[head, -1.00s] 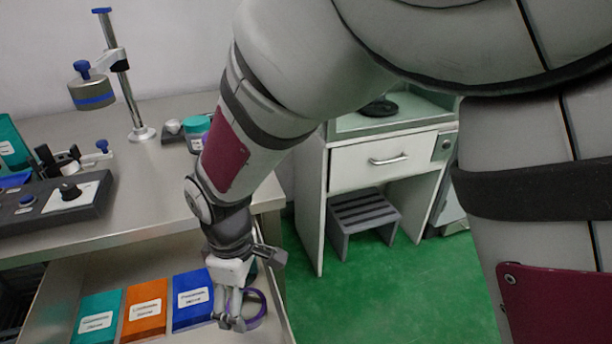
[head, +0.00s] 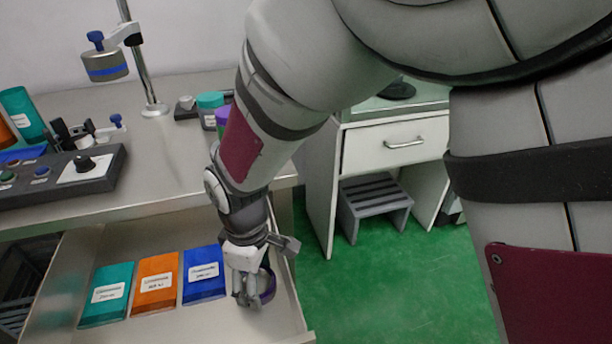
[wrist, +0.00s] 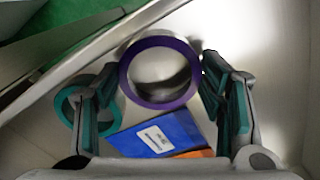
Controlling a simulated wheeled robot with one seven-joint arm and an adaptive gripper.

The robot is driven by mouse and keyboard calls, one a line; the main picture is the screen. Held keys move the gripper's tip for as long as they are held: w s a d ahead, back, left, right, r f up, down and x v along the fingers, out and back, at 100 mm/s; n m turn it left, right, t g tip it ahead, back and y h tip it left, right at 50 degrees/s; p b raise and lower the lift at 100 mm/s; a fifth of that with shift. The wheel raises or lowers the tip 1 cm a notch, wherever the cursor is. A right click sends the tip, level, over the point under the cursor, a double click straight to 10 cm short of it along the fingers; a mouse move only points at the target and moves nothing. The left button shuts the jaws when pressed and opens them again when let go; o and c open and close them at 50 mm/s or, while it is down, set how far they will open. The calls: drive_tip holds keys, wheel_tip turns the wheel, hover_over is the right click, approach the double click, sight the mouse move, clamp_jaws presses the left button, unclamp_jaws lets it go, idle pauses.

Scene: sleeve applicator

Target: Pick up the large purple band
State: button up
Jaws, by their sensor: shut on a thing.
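The large purple band (head: 268,289) is a ring in the open drawer, partly hidden by my fingers in the head view. In the wrist view the purple band (wrist: 160,103) shows its round face between my two fingertips. My gripper (head: 249,294) reaches down into the drawer; in the wrist view my gripper (wrist: 158,75) has its dark teal-padded fingers on either side of the band, shut on it. I cannot tell whether the band touches the drawer floor.
A teal ring (wrist: 66,98) lies left, partly behind a finger. Teal (head: 107,294), orange (head: 155,285) and blue (head: 204,274) labelled boxes lie left of my gripper. The drawer wall (head: 292,292) is close on the right. A control panel (head: 60,182) sits on the table.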

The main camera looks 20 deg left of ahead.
drive_tip(key=shift+r, duration=0.1)
wheel_tip(320, 180, up, 18)
drive_tip(key=p, duration=0.5)
drive_tip(key=shift+r+p, duration=0.6)
drive_tip(key=shift+p, duration=0.1)
